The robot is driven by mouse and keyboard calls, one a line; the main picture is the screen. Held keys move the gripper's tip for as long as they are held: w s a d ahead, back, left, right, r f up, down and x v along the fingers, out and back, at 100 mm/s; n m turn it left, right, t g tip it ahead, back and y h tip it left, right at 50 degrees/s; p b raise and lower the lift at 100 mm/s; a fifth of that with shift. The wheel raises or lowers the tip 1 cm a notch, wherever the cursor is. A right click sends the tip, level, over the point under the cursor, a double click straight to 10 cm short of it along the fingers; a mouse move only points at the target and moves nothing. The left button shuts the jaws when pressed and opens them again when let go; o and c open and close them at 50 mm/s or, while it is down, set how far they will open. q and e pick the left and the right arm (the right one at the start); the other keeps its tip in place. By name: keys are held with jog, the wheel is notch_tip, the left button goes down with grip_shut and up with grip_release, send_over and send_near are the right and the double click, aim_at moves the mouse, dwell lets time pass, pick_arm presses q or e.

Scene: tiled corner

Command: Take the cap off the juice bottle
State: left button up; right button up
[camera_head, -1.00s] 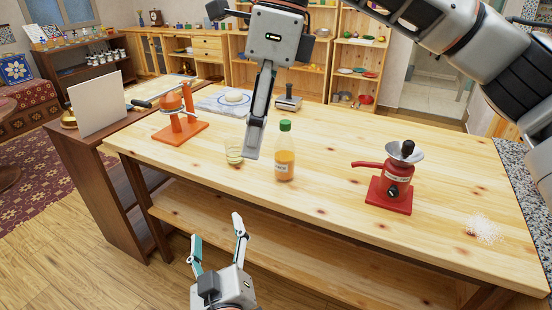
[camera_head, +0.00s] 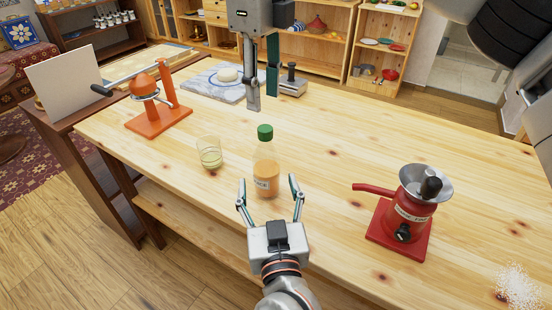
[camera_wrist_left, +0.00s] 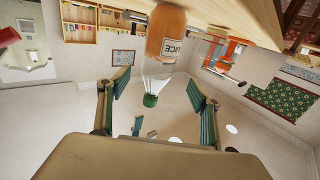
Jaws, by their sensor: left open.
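The juice bottle (camera_head: 266,176) stands upright on the wooden table, with orange juice, a clear upper part and a green cap (camera_head: 265,132) on top. My left gripper (camera_head: 267,181) is open in front of the bottle, a finger to each side, with gaps to it. In the left wrist view the bottle (camera_wrist_left: 166,38) appears upside down, its green cap (camera_wrist_left: 150,100) between the spread fingers (camera_wrist_left: 158,95). My right gripper (camera_head: 263,101) points down above and behind the cap, its fingers apart and empty.
A glass (camera_head: 209,153) stands left of the bottle. A red grinder (camera_head: 405,215) stands right, an orange juicer (camera_head: 158,110) at left. A board with a white lump (camera_head: 213,86) and a small grey device (camera_head: 291,84) are behind.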

aim_at(266, 161)
pick_arm(q)
jog(key=shift+w+d+r, duration=0.1)
jog(key=shift+w+d, duration=0.2)
jog(key=shift+w, duration=0.1)
pick_arm(e)
jog(key=shift+w+d+f, duration=0.1)
jog(key=shift+w, duration=0.35)
pick_arm(q)
jog(key=shift+w+a+r, duration=0.1)
jog(key=shift+w, duration=0.2)
pick_arm(e)
jog(key=shift+s, duration=0.1)
pick_arm(q)
jog(key=shift+w+a, duration=0.2)
jog(key=shift+w, duration=1.5)
jog(key=shift+w+a, duration=0.15)
jog(key=shift+w, duration=1.5)
